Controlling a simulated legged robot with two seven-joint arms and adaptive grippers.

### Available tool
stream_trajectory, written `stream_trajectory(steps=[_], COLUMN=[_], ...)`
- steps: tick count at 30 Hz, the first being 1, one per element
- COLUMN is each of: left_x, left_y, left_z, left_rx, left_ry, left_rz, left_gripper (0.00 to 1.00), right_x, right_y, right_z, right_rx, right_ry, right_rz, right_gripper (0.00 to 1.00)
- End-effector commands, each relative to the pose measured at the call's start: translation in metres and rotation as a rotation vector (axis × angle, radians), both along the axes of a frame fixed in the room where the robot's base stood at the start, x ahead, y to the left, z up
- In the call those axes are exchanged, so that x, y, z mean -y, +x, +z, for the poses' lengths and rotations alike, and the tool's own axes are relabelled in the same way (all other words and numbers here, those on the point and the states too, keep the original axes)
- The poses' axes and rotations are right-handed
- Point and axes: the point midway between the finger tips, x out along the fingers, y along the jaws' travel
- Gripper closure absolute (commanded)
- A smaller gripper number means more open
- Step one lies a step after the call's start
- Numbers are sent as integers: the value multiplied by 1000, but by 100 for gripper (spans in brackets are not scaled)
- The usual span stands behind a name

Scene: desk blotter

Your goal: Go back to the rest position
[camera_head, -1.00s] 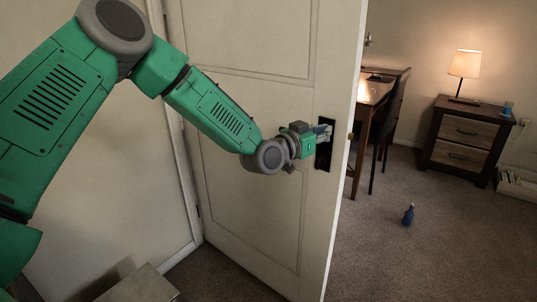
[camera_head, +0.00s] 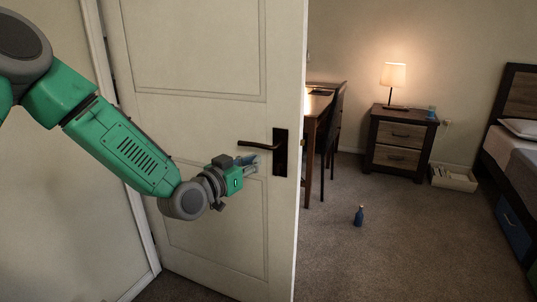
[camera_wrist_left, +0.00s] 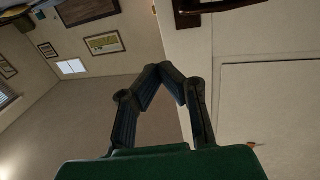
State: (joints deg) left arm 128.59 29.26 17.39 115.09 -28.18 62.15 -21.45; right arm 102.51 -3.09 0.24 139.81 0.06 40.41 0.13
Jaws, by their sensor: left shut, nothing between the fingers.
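My left gripper (camera_head: 250,163) is shut and empty, at the end of my green left arm. In the head view it is in front of the white door (camera_head: 200,120), below and left of the dark door handle (camera_head: 262,146). In the left wrist view the two dark fingers (camera_wrist_left: 160,72) meet at their tips with nothing between them. The handle's dark plate shows at the top of that view (camera_wrist_left: 215,8), apart from the fingers. My right gripper is in neither view.
The door stands open. Beyond it are a desk (camera_head: 318,108) with a chair, a nightstand (camera_head: 400,140) with a lit lamp (camera_head: 393,75), and a bed (camera_head: 520,150). A blue bottle (camera_head: 359,216) stands on the carpet, which is mostly clear around it.

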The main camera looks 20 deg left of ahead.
Motion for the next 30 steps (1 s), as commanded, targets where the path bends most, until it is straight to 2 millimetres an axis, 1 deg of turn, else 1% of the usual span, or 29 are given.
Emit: stream_trajectory(steps=[1,3,6,12,14,16,17,20,21,23,24,26,27,29,30], left_x=[0,1,5,12,12,13,13,19,22,24,26,27,27,26,23], left_y=[-9,-18,-27,-34,-35,-40,-43,-65,-78,-103,-121,-151,-174,-209,-234], left_z=[1,1,2,3,-2,-18,-29,-81,-107,-147,-172,-208,-229,-259,-277], left_rx=[-3,-2,-1,-3,-14,-56,-85,-235,-311,-436,-521,-646,-730,-854,-937], left_ry=[1,4,9,18,18,18,19,27,32,42,50,66,78,101,117], left_rz=[0,-1,-1,-2,-4,-9,-12,-26,-31,-32,-31,-23,-15,2,17], left_gripper=[100,100,100,100,100,100,100,100,100,100,100,100,100,100,100], right_x=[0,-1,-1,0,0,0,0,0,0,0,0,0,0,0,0], right_y=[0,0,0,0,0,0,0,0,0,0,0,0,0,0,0], right_z=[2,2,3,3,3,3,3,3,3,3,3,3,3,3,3], right_rx=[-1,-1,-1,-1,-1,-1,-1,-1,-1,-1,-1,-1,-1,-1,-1], right_ry=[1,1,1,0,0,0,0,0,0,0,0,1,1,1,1], right_rz=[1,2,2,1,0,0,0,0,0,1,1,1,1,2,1], right_gripper=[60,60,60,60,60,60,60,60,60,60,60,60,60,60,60])
